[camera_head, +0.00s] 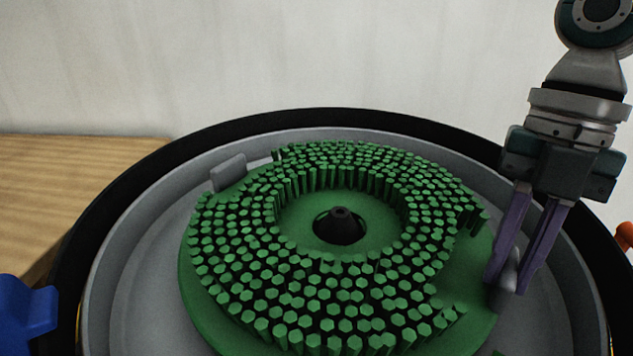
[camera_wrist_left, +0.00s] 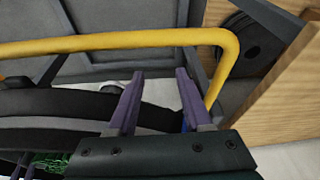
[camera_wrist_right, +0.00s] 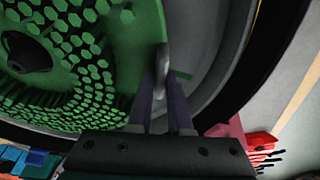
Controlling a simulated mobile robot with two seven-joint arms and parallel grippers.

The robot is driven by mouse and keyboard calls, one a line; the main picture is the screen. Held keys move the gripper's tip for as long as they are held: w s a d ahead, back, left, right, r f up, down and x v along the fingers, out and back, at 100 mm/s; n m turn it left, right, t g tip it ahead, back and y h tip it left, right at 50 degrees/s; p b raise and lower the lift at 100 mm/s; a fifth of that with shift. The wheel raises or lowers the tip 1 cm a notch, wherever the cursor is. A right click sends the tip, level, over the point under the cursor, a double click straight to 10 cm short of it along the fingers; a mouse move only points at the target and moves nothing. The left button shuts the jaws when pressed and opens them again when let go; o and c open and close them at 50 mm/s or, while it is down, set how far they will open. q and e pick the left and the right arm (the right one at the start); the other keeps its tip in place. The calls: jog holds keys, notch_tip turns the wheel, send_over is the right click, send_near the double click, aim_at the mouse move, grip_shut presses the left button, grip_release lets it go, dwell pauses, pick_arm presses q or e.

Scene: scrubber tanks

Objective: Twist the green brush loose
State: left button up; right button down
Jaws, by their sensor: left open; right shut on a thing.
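The green brush (camera_head: 340,295) is a round disc with bristles pointing up, lying in the grey tank around a dark central hub (camera_head: 339,226). My right gripper (camera_head: 507,288) is at the brush's right edge, shut on an upright grey tab (camera_head: 511,266). The tab (camera_wrist_right: 162,66) also shows between the fingers in the right wrist view, beside the green disc. A second grey tab (camera_head: 228,173) stands at the brush's back left edge, with no gripper on it. My left gripper (camera_wrist_left: 158,76) is open and empty near a yellow bar, outside the head view.
The tank has a raised black rim (camera_head: 330,115). A wooden surface (camera_head: 70,165) lies to the left, and a blue object (camera_head: 22,315) is at the lower left. The yellow bar (camera_wrist_left: 110,43) crosses beyond my left fingers. Red parts (camera_wrist_right: 262,142) show at the right wrist view's lower right.

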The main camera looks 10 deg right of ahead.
pick_arm(q)
jog(key=shift+f+b, duration=0.65)
jog(key=shift+f, duration=0.15)
pick_arm(e)
jog(key=shift+w+d+n, duration=0.5)
jog(key=shift+w, duration=0.1)
pick_arm(q)
jog(key=shift+f, duration=0.1)
pick_arm(e)
jog(key=shift+w+d, duration=0.1)
jog(key=shift+w, duration=0.05)
pick_arm(q)
jog(key=shift+f, duration=0.1)
